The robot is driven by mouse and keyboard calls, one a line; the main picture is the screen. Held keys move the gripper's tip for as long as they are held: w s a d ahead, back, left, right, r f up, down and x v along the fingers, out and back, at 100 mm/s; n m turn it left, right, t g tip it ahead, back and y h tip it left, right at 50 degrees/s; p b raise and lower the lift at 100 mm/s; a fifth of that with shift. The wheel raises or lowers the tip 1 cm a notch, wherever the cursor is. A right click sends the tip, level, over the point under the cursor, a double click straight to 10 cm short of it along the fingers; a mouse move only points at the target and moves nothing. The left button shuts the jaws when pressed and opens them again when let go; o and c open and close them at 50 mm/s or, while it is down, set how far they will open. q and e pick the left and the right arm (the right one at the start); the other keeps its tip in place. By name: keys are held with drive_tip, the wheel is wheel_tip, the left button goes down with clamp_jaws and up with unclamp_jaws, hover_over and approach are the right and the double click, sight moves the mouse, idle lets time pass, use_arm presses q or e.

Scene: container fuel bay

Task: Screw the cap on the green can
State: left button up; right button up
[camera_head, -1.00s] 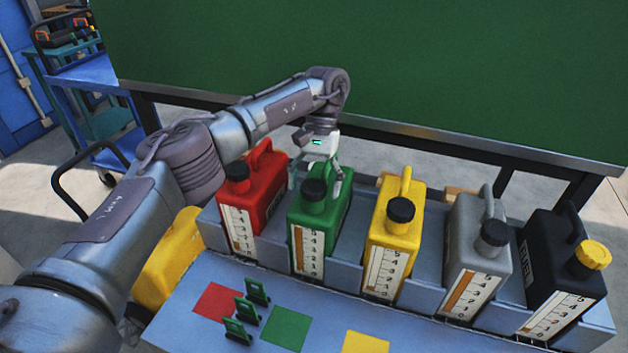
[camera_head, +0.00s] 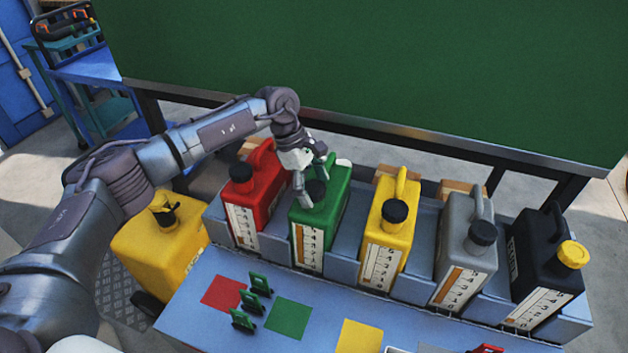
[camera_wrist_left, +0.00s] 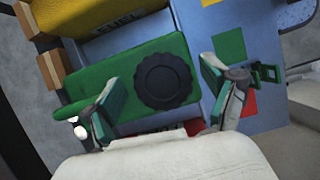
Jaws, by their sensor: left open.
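The green can (camera_head: 325,215) stands upright in the rack, between the red can and a yellow can. A black ribbed cap (camera_wrist_left: 163,80) sits at the can's mouth; whether it is tight I cannot tell. My left gripper (camera_head: 314,178) is just above that cap, which its fingers partly hide in the head view. In the left wrist view my left gripper (camera_wrist_left: 165,98) is open, one finger on each side of the cap with gaps between. The can's green handle shows at the left there. My right gripper is not seen.
A red can (camera_head: 262,195) is close on the left, a yellow can (camera_head: 385,235) on the right. Grey (camera_head: 465,265) and black (camera_head: 545,265) cans stand further right. Small green clips (camera_head: 259,286) lie in front, by a green square (camera_head: 288,318). Another yellow can (camera_head: 165,255) stands left.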

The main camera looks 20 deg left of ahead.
use_arm(q)
drive_tip(key=n+p, duration=0.1)
drive_tip(key=n, duration=0.1)
drive_tip(key=n+t, duration=0.1)
drive_tip(key=n, duration=0.1)
drive_tip(key=shift+s+r+t+p, duration=0.1)
drive_tip(key=shift+r+t+p, duration=0.05)
drive_tip(key=shift+t+p, duration=0.2)
drive_tip(key=n+t+p, duration=0.1)
drive_tip(key=n, duration=0.2)
drive_tip(key=shift+n+y, duration=0.3)
drive_tip(key=n+t+y+p, duration=0.1)
drive_tip(key=n, duration=0.2)
drive_tip(key=shift+n, duration=0.7)
